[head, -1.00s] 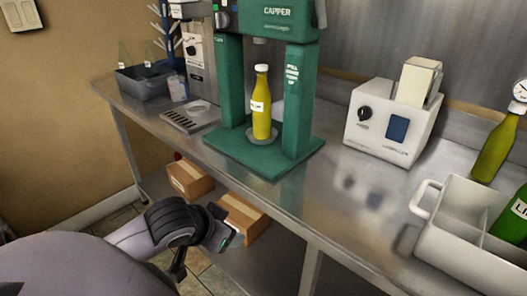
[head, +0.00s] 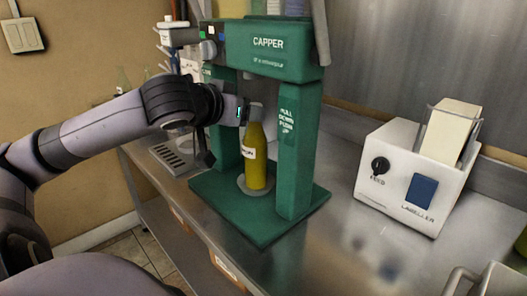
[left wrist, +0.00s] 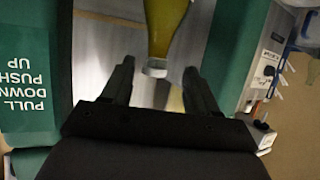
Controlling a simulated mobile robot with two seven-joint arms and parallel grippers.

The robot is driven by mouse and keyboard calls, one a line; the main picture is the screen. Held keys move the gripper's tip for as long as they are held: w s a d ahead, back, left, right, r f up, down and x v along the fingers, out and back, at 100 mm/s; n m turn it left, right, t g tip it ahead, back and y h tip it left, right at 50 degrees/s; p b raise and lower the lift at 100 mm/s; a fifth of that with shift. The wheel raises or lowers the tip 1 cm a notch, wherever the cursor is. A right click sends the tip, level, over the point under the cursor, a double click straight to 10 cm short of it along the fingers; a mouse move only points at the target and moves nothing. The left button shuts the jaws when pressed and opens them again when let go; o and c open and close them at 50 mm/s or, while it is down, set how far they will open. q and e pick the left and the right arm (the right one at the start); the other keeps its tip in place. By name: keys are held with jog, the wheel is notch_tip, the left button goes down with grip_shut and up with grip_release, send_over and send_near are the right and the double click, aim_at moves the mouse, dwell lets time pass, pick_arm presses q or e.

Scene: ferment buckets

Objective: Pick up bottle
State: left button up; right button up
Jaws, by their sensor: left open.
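A yellow-green bottle (head: 257,160) with a white label stands upright on the round plate of the green capper (head: 265,62), between its two posts. My left gripper (head: 242,112) reaches in from the left at the height of the bottle's neck. In the left wrist view the bottle (left wrist: 163,30) appears neck-down, with its pale top between and just beyond the fingertips. The left gripper (left wrist: 160,75) is open, its two dark fingers on either side with gaps to the bottle. In the head view the gripper partly hides the bottle's neck. My right gripper is not in view.
A white labeller (head: 412,185) stands right of the capper on the steel bench (head: 350,265). A drip tray (head: 172,158) lies to the left. A white carrier (head: 495,280) shows at the lower right. The capper's posts flank the bottle closely.

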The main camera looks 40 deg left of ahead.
aim_at(255, 149)
pick_arm(q)
jog(key=shift+f+x, duration=0.2)
jog(key=shift+x, duration=0.8)
jog(key=shift+w+f, duration=0.75)
jog(key=shift+w, duration=0.2)
jog(key=shift+b+x, duration=0.35)
jog(key=shift+x, duration=0.85)
jog(key=shift+r, duration=0.1)
grip_shut()
